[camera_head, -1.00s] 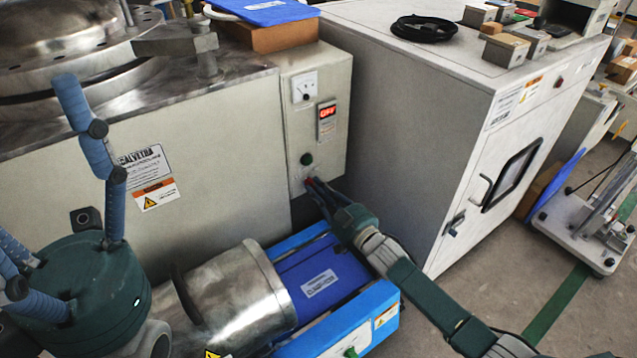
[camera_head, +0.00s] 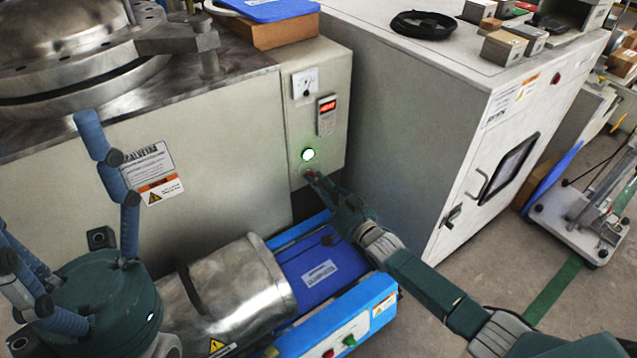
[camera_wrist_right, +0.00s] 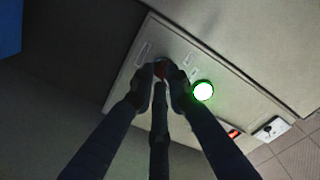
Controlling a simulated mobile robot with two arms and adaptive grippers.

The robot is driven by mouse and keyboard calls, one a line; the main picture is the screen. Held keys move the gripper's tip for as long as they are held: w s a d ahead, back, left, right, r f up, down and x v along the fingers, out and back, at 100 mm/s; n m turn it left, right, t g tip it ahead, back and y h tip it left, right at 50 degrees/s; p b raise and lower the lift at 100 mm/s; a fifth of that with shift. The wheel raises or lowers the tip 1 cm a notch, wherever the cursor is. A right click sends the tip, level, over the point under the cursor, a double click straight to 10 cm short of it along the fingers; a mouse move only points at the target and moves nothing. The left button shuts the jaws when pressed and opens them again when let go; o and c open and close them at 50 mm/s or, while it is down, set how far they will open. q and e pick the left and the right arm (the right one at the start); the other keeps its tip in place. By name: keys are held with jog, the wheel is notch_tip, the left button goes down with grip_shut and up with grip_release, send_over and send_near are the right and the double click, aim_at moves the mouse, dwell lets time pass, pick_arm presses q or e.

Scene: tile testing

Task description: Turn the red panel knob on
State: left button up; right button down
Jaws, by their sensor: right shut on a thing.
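The red panel knob (camera_wrist_right: 160,69) is on the grey control panel (camera_head: 327,62), below a round lamp. My right gripper (camera_head: 309,176) is at the knob, its fingers shut around it; they hide most of the knob. In the right wrist view the right gripper (camera_wrist_right: 162,78) has its fingers on both sides of the red knob. The round lamp (camera_head: 308,154) glows green, and it also shows lit in the wrist view (camera_wrist_right: 203,91). A small display (camera_head: 327,106) above it shows red lettering.
A large grey cabinet (camera_head: 400,110) stands close to the right of the panel. A blue-framed unit (camera_head: 345,330) with a metal cylinder (camera_head: 235,285) sits low in front. A box with a blue item (camera_head: 262,10) is on top of the machine.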

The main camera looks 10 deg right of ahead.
jog(key=shift+f, duration=0.1)
dwell(0.3)
jog(key=c, duration=1.7)
grip_release()
jog(key=v, duration=1.2)
